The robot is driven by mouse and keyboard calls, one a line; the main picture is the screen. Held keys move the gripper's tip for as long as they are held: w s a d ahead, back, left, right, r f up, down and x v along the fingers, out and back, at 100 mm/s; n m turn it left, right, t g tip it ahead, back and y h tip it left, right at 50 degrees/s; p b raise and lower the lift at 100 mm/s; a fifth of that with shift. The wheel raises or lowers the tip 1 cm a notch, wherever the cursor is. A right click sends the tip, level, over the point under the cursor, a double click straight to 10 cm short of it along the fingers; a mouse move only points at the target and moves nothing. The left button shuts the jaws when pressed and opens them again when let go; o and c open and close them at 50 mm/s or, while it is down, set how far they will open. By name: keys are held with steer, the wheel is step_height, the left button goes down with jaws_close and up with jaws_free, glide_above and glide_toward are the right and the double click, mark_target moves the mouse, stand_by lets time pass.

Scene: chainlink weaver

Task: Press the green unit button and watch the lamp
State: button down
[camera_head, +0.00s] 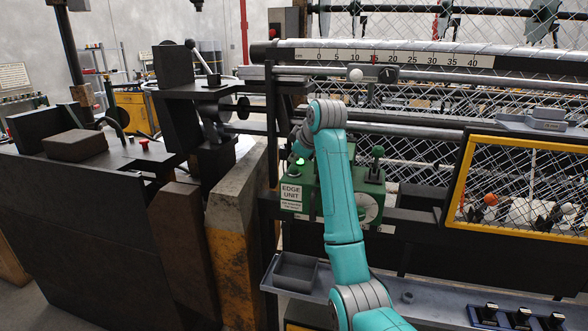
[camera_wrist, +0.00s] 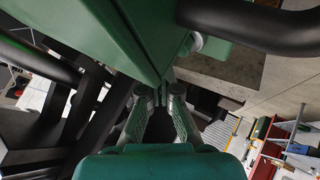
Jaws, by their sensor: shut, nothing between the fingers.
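The green edge unit (camera_head: 318,190) stands in the middle of the head view, with a white label reading "EDGE UNIT" (camera_head: 291,197) and a pale round dial (camera_head: 368,208). A bright green glowing spot (camera_head: 299,161) shows on its top left; I cannot tell whether it is the button or the lamp. My arm crosses in front of the unit and hides part of it. In the wrist view my gripper (camera_wrist: 161,93) is shut and empty, close under the green housing (camera_wrist: 110,35). Contact with the button cannot be seen. In the head view my gripper is not clearly visible.
A yellow-framed mesh guard (camera_head: 458,190) stands further right. A grey tray (camera_head: 296,272) lies below the unit. A thick black bar (camera_wrist: 260,25) passes close to my gripper in the wrist view.

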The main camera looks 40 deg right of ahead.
mark_target(294, 169)
steer(key=shift+r, duration=2.5)
steer(key=shift+a, duration=0.1)
